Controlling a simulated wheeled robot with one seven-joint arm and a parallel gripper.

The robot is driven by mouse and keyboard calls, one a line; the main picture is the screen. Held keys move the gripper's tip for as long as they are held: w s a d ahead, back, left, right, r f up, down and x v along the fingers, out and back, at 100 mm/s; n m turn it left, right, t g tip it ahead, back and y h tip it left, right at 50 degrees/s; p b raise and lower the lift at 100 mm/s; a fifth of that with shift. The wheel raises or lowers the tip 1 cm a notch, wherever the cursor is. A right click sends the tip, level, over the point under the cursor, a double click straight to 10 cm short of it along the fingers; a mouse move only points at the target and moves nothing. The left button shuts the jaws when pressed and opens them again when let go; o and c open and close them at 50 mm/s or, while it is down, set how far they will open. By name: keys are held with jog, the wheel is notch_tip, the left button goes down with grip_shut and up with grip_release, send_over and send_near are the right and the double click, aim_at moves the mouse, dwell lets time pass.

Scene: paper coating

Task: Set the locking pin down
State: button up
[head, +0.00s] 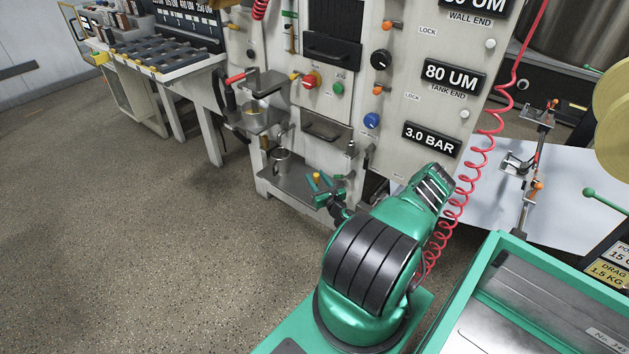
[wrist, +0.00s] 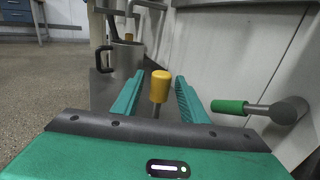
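The locking pin (wrist: 160,87) has a yellow cap on a grey shaft. In the wrist view it is upright between the fingers of my gripper (wrist: 159,76). The two green fingers stand apart, with a gap showing on each side of the cap. The foot of the shaft is hidden by my gripper's body. In the head view the yellow cap (head: 317,177) shows at my green gripper (head: 326,184), over the low grey shelf (head: 297,192) of the machine. Whether the shaft touches the shelf cannot be told.
A metal mug (wrist: 127,58) stands on the shelf beyond the pin; it also shows in the head view (head: 281,160). A green-handled lever (wrist: 230,107) sticks out on the right, close to my gripper. The machine's panel rises behind. Open floor (head: 130,240) lies to the left.

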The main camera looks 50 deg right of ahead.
jog(key=shift+r, duration=0.15)
jog(key=v, duration=1.1)
jog(key=w+a+r+n+g+y, duration=0.2)
jog(key=a+r+n+g+y, duration=0.2)
jog(key=a+r+n+y, duration=0.45)
jog(key=w+a+r+n+g+y, duration=0.2)
jog(key=a+r+n+g+y, duration=0.3)
jog(key=a+n, duration=0.65)
jog(key=s+a+r+n+g+h, duration=0.2)
jog(key=s+r+n+g, duration=0.2)
jog(key=s+r+n, duration=0.45)
jog(key=s+a+r+n+g+h, duration=0.1)
jog(key=s+r+n+g+h, duration=0.3)
jog(key=r, duration=0.8)
jog(key=s+a+r, duration=0.2)
jog(key=s+r, duration=0.3)
jog(key=s, duration=0.3)
jog(key=s+a+r+n, duration=0.1)
jog(key=s+a+r, duration=0.2)
jog(key=s, duration=0.4)
jog(key=shift+s+r, duration=0.35)
jog(key=shift+r, duration=0.5)
jog(key=shift+n+h, duration=0.25)
